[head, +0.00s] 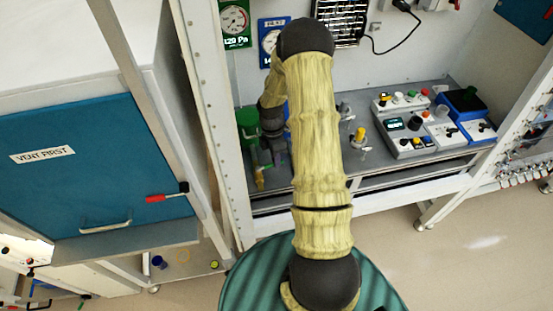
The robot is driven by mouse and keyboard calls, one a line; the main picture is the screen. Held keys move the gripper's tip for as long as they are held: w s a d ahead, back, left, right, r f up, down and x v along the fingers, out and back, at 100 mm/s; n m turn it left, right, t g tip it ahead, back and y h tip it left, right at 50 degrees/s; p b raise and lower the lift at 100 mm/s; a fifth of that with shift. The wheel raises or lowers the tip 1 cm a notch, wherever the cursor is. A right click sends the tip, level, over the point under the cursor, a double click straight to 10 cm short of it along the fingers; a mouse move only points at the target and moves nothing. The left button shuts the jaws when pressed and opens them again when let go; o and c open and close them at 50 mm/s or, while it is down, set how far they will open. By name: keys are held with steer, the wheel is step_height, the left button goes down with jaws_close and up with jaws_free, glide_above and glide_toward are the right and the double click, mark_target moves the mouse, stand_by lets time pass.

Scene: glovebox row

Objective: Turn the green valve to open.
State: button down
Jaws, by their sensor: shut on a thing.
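My gripper (271,161) points down at the left end of the grey bench, left of my forearm. Its dark jaws are shut on the green valve (284,170), of which only small bits of green show beside the fingers. The gripper and arm hide most of the valve, so the angle of its handle cannot be told. A brass-coloured fitting (259,178) shows just left of and below the jaws.
A yellow-topped valve (360,134) and a grey-topped valve (345,109) stand right of my arm. Control boxes (408,125) fill the bench's right side. A green object (246,118) stands behind the gripper. A frame post (215,110) rises close on the left.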

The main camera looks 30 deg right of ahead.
steer(key=w+n, duration=0.1)
steer(key=n, duration=0.1)
steer(key=w+n+h, duration=0.1)
steer(key=n, duration=0.1)
steer(key=shift+w+a, duration=0.15)
steer(key=shift+w, duration=0.1)
steer(key=shift+w+a+r+n+h+p, duration=0.15)
steer(key=shift+w+n, duration=0.25)
steer(key=shift+n, duration=0.4)
steer(key=shift+w+a+f+n+h+p, duration=0.1)
steer(key=shift+w+a+n, duration=0.3)
steer(key=shift+n, duration=0.4)
steer(key=shift+w+a+r+n+h+p, duration=0.15)
steer(key=shift+w+n, duration=0.3)
steer(key=shift+n, duration=0.35)
steer(key=shift+f, duration=0.1)
steer(key=c, duration=1.4)
jaws_free()
steer(key=shift+c, duration=0.2)
steer(key=shift+s, duration=0.1)
